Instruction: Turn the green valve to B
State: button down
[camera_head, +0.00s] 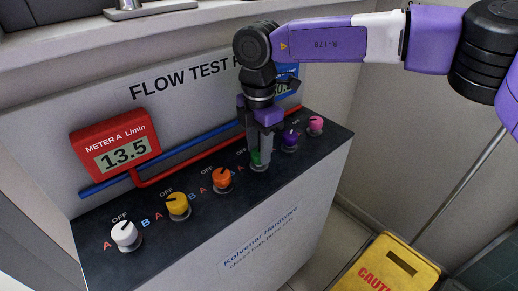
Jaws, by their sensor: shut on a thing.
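The green valve (257,158) is a round knob on the dark top of the flow test panel, between the orange and purple knobs. My gripper (259,153) points down over it and is shut on it, with a finger in front hiding part of the knob. The pointer on the green valve is hidden, so I cannot tell its setting. An OFF label and a red A show to the left of the green valve; its B label is not clear to see.
White (125,234), yellow (178,205) and orange (222,179) knobs stand to the left. Purple (290,138) and pink (315,124) knobs stand close to the right. The red meter (115,148) reads 13.5. A yellow caution sign (390,268) stands on the floor at right.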

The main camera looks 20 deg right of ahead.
aim_at(259, 152)
jog(key=shift+m, duration=1)
jog(key=shift+r, duration=0.1)
jog(key=c, duration=0.9)
grip_release()
notch_tip(259, 152, up, 8)
jog(key=shift+f, duration=0.15)
